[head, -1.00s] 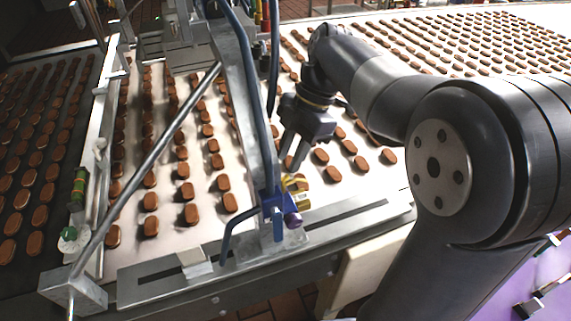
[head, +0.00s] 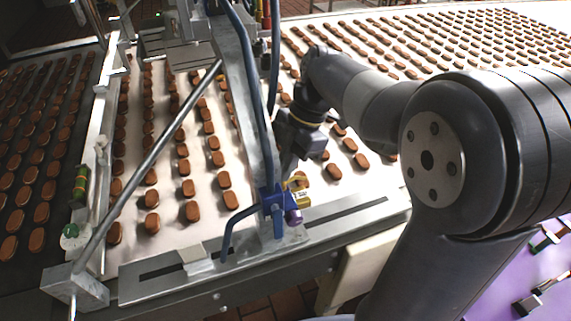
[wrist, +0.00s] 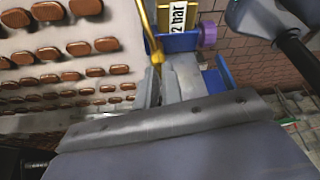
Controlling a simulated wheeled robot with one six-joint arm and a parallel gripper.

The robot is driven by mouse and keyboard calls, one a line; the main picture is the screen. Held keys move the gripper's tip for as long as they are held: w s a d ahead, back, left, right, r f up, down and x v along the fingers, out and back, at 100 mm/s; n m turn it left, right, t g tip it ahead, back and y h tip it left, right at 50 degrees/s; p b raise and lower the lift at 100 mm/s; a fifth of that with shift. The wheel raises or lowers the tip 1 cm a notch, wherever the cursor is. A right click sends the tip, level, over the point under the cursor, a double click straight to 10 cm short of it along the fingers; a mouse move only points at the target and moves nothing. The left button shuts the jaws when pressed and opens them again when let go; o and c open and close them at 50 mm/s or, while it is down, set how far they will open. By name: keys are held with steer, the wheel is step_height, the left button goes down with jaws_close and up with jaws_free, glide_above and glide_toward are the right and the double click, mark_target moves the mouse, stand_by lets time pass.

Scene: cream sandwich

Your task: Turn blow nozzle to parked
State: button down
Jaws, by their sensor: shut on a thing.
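The blow nozzle (wrist: 147,28) is a thin brass-coloured tube. In the wrist view it runs down to the fingertips of my gripper (wrist: 163,78), which is shut on it. A yellow block (wrist: 180,18) labelled "2 bar" sits beside it on a blue bracket (wrist: 180,42), with a purple knob (wrist: 208,33) at the side. In the head view my gripper (head: 289,170) is at the yellow fitting (head: 301,186), just above the blue bracket (head: 271,199) and the purple knob (head: 293,217). The nozzle's gripped end is largely hidden by the fingers.
Rows of brown biscuits (head: 190,211) lie on the pale belt (head: 170,235) beside the bracket. A metal beam with blue hoses (head: 262,95) rises close to the left of my gripper. A slotted metal rail (head: 345,213) runs along the belt's front edge.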

steer(key=n, duration=0.2)
steer(key=n+g+h, duration=0.1)
steer(key=n, duration=0.1)
steer(key=shift+w+a+n, duration=0.1)
steer(key=shift+w+n, duration=0.05)
steer(key=shift+n, duration=0.15)
steer(key=c, duration=1.6)
jaws_free()
steer(key=shift+o, duration=0.2)
